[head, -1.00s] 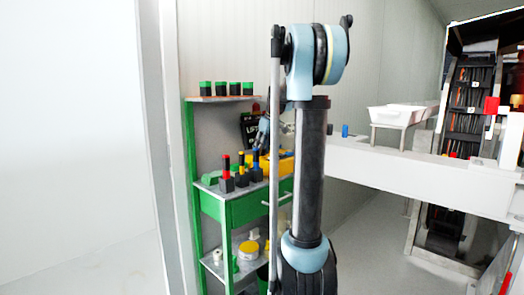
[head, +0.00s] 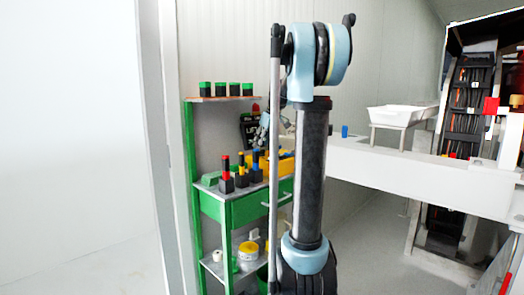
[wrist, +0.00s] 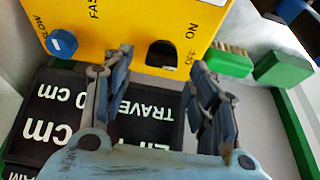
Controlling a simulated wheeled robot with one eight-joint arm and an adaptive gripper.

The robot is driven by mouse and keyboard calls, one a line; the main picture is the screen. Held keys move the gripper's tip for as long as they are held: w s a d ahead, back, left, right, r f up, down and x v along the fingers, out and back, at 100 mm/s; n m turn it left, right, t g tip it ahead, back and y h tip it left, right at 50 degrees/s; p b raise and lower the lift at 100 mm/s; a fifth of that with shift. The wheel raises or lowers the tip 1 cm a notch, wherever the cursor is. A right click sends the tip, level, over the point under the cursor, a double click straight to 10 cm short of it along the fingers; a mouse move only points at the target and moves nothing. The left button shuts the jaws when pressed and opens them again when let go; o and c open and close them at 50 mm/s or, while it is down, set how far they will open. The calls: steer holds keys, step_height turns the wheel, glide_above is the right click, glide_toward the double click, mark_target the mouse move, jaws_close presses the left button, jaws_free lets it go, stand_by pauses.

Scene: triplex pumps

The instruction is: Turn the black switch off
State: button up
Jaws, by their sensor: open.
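A blue knob (wrist: 62,43) is at the box's left side. My gripper (wrist: 161,60) is open and empty, its fingers on either side of the switch in the picture; contact cannot be told. In the head view the yellow box (head: 284,168) is partly hidden by my arm.
Black signs (wrist: 60,120) with white lettering lie below the box. The green cart (head: 222,206) holds black blocks with coloured posts (head: 241,172). A white conveyor (head: 420,168) extends right.

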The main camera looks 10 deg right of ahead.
steer(key=v, duration=0.9)
steer(key=shift+r, duration=0.1)
